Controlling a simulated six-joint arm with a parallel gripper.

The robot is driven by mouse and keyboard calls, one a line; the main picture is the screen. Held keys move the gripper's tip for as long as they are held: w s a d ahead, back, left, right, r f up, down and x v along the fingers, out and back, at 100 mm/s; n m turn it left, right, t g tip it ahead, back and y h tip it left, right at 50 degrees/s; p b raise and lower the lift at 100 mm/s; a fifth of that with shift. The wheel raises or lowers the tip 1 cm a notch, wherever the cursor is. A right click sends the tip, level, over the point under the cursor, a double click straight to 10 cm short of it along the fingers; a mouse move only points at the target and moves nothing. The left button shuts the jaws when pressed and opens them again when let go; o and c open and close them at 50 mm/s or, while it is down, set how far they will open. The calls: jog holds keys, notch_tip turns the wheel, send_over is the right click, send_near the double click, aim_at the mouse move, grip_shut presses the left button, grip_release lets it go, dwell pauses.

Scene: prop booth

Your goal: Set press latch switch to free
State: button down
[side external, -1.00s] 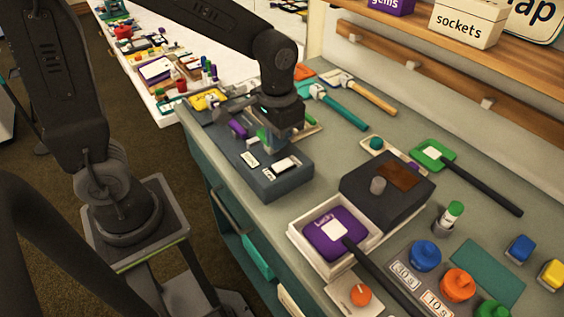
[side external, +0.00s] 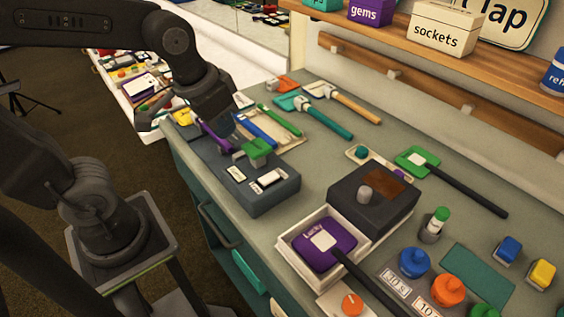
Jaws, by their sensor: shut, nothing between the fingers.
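A dark grey box (side external: 262,202) stands near the counter's front edge. On its top are a green part (side external: 257,150) on a grey block, a white label (side external: 235,173) and a white-and-dark piece (side external: 268,180). The lettering is too small to read, so I cannot tell which position the switch is in. My gripper (side external: 222,122) is shut and empty. It is behind and left of the box in the side view, apart from the green part. Its fingertips are hard to make out against the dark items there.
A purple item (side external: 216,137), a blue marker (side external: 256,129) and a green marker (side external: 280,121) lie near my gripper. A dark block with a grey knob (side external: 365,194) and a white tray with a purple paddle (side external: 325,244) stand right of the box.

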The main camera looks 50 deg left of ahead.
jog(key=s, duration=0.1)
jog(key=s+r+t, duration=0.1)
jog(key=s+a+t, duration=0.1)
jog(key=shift+s+r, duration=0.25)
jog(key=shift+s, duration=0.1)
jog(key=shift+d, duration=0.1)
jog(key=w+d+f+n+g, duration=0.1)
jog(key=w+d+n+g, duration=0.2)
jog(key=w+n, duration=0.7)
jog(key=shift+w+n+g, duration=0.2)
jog(key=shift+n+g, duration=1.1)
jog(key=shift+n, duration=2.7)
jog(key=shift+f, duration=0.1)
